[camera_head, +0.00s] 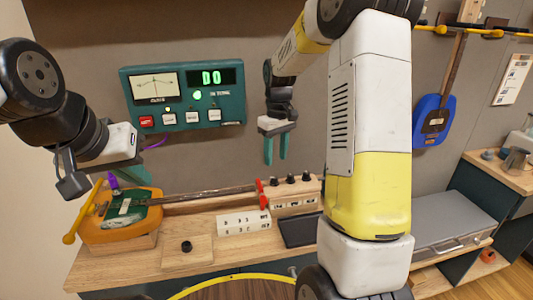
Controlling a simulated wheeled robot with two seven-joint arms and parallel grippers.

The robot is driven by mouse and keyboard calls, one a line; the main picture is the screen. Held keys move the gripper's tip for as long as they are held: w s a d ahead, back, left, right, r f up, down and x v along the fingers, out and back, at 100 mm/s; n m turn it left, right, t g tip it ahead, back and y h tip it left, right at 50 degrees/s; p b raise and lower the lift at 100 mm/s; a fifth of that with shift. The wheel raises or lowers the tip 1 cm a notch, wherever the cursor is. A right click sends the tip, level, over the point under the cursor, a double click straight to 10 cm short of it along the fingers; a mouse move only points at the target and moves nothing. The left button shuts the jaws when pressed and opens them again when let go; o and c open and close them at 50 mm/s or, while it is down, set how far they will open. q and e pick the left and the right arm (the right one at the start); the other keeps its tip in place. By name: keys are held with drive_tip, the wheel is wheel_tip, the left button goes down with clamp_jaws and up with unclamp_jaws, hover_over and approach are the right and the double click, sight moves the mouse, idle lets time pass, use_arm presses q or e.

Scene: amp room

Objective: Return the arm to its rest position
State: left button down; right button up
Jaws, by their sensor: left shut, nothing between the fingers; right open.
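My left arm comes in from the left edge. Its gripper (138,163) is above the left end of the workbench, near the orange guitar (120,232); its teal fingers are small in view, shut and empty. My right arm rises large through the middle right of the view and bends back at the top. Its gripper (276,161) points down with two teal fingers apart, open and empty, in front of the wall and above the bench. The fingers touch nothing that I can see.
A teal tuner panel (184,97) with a meter and buttons hangs on the wall. The wooden workbench (135,269) carries the guitar, white labelled blocks (243,222), a knobbed wooden box (293,196) and a dark tray (299,230). A blue guitar (432,121) hangs at right. A grey-topped case (445,216) stands at right.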

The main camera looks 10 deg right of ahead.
drive_tip(key=shift+r, duration=0.1)
drive_tip(key=s+a+r+m+t+y, duration=0.1)
drive_tip(key=s+r+m+t, duration=0.15)
drive_tip(key=s+r, duration=0.9)
drive_tip(key=s+r+m+t, duration=0.1)
drive_tip(key=s+t, duration=0.1)
drive_tip(key=s, duration=0.4)
drive_tip(key=s+a+m+t+y, duration=0.1)
drive_tip(key=s, duration=0.6)
drive_tip(key=shift+a+r+t, duration=0.3)
drive_tip(key=shift+r+t, duration=0.05)
drive_tip(key=shift+r, duration=0.05)
drive_tip(key=shift+m, duration=0.25)
